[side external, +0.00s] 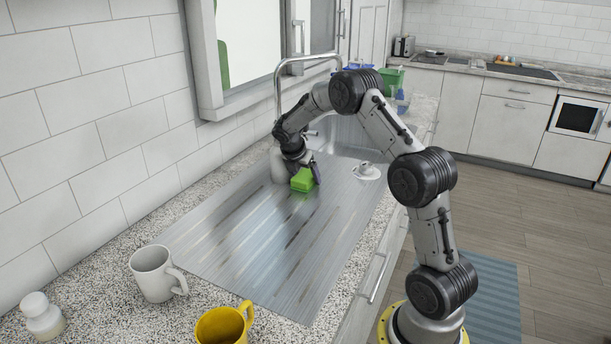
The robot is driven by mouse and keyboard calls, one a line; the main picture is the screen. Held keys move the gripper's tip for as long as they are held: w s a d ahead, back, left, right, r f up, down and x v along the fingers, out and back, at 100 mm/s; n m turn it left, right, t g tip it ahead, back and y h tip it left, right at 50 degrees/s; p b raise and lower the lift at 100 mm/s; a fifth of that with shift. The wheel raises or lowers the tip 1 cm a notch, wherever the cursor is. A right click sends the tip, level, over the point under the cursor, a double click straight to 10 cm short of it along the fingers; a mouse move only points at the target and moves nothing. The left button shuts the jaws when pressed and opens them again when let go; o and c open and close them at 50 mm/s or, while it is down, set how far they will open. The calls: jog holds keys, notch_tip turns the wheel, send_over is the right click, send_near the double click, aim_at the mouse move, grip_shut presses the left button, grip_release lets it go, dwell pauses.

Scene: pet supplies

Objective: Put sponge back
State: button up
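A green sponge (302,181) is at the far end of the grey ribbed drainboard, near the sink. My gripper (304,172) is right at the sponge, pointing down, with one dark finger visible along its right side. The other finger is hidden, so I cannot tell whether the gripper is closed on the sponge. I also cannot tell whether the sponge rests on the drainboard (270,245) or is slightly raised.
A whitish object (277,164) stands just left of the gripper. A white cup on a saucer (367,171) is to the right. The sink and tall faucet (279,85) are behind. A white mug (155,274), yellow mug (222,326) and white bottle (42,316) stand in front. The drainboard's middle is clear.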

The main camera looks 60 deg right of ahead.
jog(key=shift+a+r, duration=0.15)
jog(key=shift+r, duration=0.35)
jog(key=s+a+r+m+t+y, duration=0.1)
jog(key=s+a+r+m, duration=0.1)
jog(key=a+r, duration=0.55)
jog(key=s+a+r+m+t, duration=0.1)
jog(key=s+a+r+m, duration=0.1)
jog(key=a+r, duration=0.55)
jog(key=s+a+m+t+y, duration=0.3)
jog(key=s+a+m+y, duration=0.2)
jog(key=s+a+m, duration=0.8)
jog(key=s+a, duration=0.7)
jog(key=s, duration=0.2)
jog(key=shift+f+m+t, duration=0.2)
jog(key=shift+m+t, duration=0.1)
jog(key=shift+m, duration=0.1)
jog(key=shift+s, duration=0.1)
